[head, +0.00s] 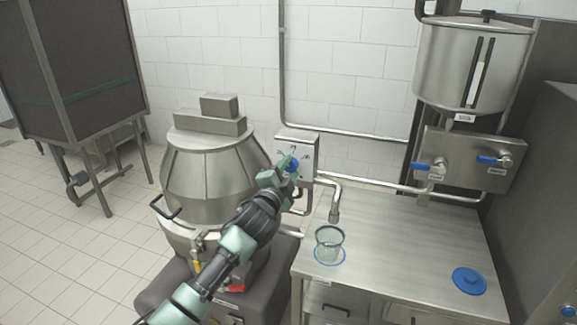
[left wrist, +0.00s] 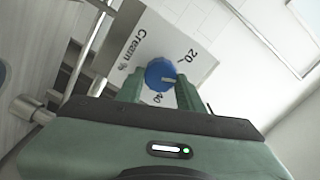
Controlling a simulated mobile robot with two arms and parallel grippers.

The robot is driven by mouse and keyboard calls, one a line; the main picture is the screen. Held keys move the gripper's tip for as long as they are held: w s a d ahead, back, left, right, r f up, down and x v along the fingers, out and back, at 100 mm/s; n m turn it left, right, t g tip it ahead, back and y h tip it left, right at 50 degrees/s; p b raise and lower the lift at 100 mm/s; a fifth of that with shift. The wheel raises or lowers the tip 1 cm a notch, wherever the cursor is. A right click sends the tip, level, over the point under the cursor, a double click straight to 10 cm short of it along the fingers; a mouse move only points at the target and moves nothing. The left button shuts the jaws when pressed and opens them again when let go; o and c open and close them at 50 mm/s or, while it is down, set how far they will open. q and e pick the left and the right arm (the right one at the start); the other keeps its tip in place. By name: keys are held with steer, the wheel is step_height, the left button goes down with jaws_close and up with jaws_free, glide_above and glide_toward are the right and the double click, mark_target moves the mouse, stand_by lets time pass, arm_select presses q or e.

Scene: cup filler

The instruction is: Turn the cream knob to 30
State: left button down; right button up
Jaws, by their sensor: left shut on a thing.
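The cream knob (left wrist: 160,74) is blue and round. It sits on a light panel marked "Cream %", with the numbers 20 and 40 readable in the left wrist view; its exact setting I cannot tell. In the head view the knob (head: 292,164) shows on the small control box (head: 299,146) on the wall. My left gripper (left wrist: 158,88) is shut on the knob, one finger on each side; it also shows in the head view (head: 284,170).
A blue lid (head: 469,281) lies at the table's right. A steel kettle (head: 205,175) stands left of the box. Blue-handled valves (head: 493,160) are on the right.

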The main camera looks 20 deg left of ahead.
arm_select(q)
steer(key=shift+f+m+p, duration=0.1)
steer(key=shift+m+p, duration=0.55)
steer(key=shift+m, duration=1.65)
steer(key=c, duration=0.9)
jaws_free()
steer(key=shift+d, duration=0.1)
steer(key=shift+s, duration=0.1)
steer(key=s+b, duration=0.1)
steer(key=s, duration=0.6)
steer(key=shift+s, duration=0.3)
